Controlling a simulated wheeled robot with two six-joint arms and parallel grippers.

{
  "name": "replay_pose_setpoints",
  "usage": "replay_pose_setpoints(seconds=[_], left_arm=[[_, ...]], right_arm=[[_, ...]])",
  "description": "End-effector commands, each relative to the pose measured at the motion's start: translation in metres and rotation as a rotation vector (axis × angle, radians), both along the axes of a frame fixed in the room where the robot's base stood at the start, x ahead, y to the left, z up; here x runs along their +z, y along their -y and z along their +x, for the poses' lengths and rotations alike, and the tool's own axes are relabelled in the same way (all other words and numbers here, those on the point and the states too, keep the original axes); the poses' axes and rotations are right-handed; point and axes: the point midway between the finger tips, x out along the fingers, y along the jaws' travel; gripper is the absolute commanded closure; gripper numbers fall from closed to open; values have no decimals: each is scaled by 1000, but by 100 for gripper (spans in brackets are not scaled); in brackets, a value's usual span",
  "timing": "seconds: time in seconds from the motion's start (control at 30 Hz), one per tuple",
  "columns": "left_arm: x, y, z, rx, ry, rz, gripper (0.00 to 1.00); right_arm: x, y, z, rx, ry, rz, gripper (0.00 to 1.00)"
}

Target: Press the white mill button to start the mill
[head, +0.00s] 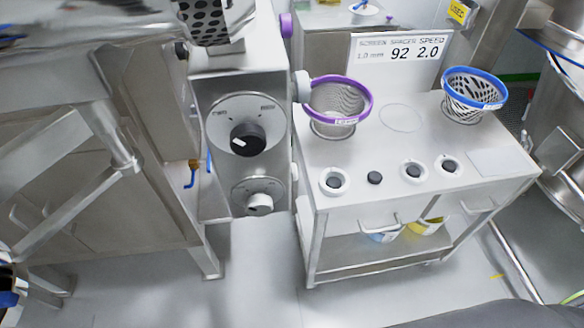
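The grey mill cabinet stands left of centre in the head view. Its front has a large round dial plate with a black knob (247,139) bearing a white mark. Below it, a smaller round plate carries a white knob-like button (259,204), which sticks out from the panel. Another white round piece (302,87) sits on the cabinet's right side, near the purple-rimmed screen. I cannot tell from the picture which white piece is the mill button. Neither of my grippers can be made out in this view.
A steel cart (408,208) stands right of the cabinet. It carries a purple-rimmed screen (371,100), a blue-rimmed screen (503,90), several small round parts and a sign (398,62) reading 92 and 2.0. A steel bench (150,236) is at left. The floor (255,270) in front is clear.

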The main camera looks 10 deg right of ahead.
Motion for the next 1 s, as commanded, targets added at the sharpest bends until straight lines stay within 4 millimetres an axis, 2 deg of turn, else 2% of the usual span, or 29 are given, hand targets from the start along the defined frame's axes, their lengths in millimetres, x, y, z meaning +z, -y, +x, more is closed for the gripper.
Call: replay_pose_setpoints(seconds=[0.03,0.1,1.0], left_arm=[[0,0,0,0,0,0,64],[0,0,0,0,0,0,64],[0,-1,0,0,-1,1,64]], right_arm=[[0,-1,0,0,0,1,94],[0,-1,0,-1,0,1,100],[0,-3,1,-1,1,3,100]])
